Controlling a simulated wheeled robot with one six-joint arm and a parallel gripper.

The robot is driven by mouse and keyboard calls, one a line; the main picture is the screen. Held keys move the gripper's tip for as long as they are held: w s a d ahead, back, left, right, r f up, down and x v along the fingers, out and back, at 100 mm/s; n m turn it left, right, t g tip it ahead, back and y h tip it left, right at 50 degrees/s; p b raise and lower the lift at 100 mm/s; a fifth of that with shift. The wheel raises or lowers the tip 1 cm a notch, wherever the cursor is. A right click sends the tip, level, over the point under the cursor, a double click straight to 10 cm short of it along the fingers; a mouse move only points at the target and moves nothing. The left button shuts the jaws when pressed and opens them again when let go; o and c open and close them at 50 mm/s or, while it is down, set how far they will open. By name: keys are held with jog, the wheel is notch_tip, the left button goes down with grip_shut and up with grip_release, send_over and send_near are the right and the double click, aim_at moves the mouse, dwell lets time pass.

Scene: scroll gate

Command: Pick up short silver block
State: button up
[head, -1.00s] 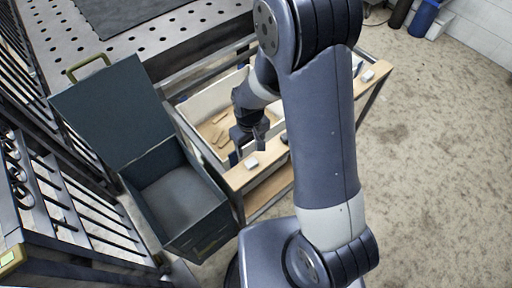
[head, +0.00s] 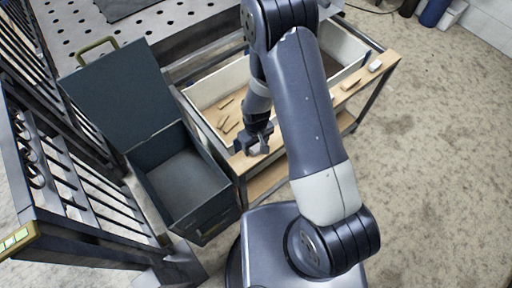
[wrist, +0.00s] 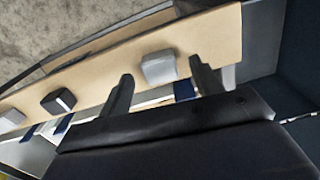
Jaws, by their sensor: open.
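A short pale silver block (wrist: 158,68) lies on the light wooden ledge of the bench, in the upper middle of the wrist view. My gripper (wrist: 160,76) is open, with one finger to the left of this block and one to the right. The fingers look apart from the block, and I cannot tell how far above the ledge they are. In the head view my gripper (head: 258,146) is over the near left end of the ledge and mostly hides the block there.
A dark block (wrist: 57,101) and another pale block (wrist: 12,118) lie farther along the ledge (wrist: 100,80). Behind the ledge is a white-walled tray (head: 222,88) with wooden pieces. An open dark green box (head: 205,205) stands left of the bench. A barred gate (head: 75,165) is at far left.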

jog(key=shift+f, duration=0.6)
jog(key=c, duration=1.1)
